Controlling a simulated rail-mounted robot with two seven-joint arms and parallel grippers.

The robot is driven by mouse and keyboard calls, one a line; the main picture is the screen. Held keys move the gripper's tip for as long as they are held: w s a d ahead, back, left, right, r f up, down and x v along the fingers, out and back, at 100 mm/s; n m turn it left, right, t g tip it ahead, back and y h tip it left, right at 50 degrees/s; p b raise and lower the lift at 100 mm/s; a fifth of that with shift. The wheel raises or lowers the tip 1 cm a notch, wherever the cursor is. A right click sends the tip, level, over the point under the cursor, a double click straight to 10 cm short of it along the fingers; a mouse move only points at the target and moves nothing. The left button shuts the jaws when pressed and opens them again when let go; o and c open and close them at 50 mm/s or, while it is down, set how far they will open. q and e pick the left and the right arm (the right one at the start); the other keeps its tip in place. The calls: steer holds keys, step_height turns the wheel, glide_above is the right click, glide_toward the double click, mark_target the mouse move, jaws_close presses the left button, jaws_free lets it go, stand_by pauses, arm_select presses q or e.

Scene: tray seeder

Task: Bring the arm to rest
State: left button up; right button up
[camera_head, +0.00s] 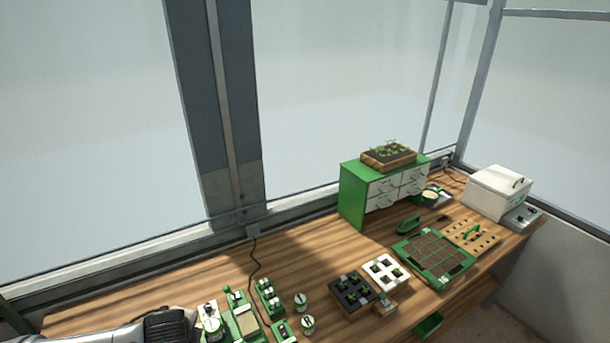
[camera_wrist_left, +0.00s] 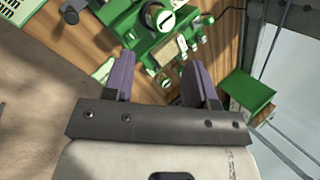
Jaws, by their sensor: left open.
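My left arm (camera_head: 130,333) comes in at the bottom left of the head view, low over the bench's front edge. Its fingers are not clear in that view. In the left wrist view my left gripper (camera_wrist_left: 160,78) is open, with its two dark purple fingers apart and nothing held between them. Beyond the fingertips is a green machine (camera_wrist_left: 150,25) with a round white dial; I cannot tell the exact gap to it. My right gripper is in neither view.
Beside my arm stand green devices (camera_head: 243,322) and small round knobs (camera_head: 301,302). Further right are a black cell tray (camera_head: 345,300), a white cell tray (camera_head: 375,283), a green-framed grid tray (camera_head: 435,284), a green drawer cabinet (camera_head: 352,200) and a white box (camera_head: 490,190). The bench's back left is clear.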

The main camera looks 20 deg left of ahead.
arm_select(q)
steer(key=d+r+n+t+h+p, duration=0.2)
steer(key=d+r+n+t+p, duration=0.35)
steer(key=d, duration=0.85)
steer(key=s+d+f+n+g+h+p, duration=0.1)
steer(key=s+d+f+n+g+p, duration=0.1)
steer(key=s, duration=0.8)
steer(key=s+d+f+n+g+h+p, duration=0.1)
steer(key=s+d+f+n+g+p, duration=0.2)
steer(key=s, duration=0.7)
steer(key=d+n+g, duration=0.1)
steer(key=d+n, duration=0.1)
steer(key=shift+d+f+h, duration=0.25)
steer(key=shift+d+h, duration=0.05)
steer(key=shift+d, duration=0.1)
steer(key=shift+g, duration=0.25)
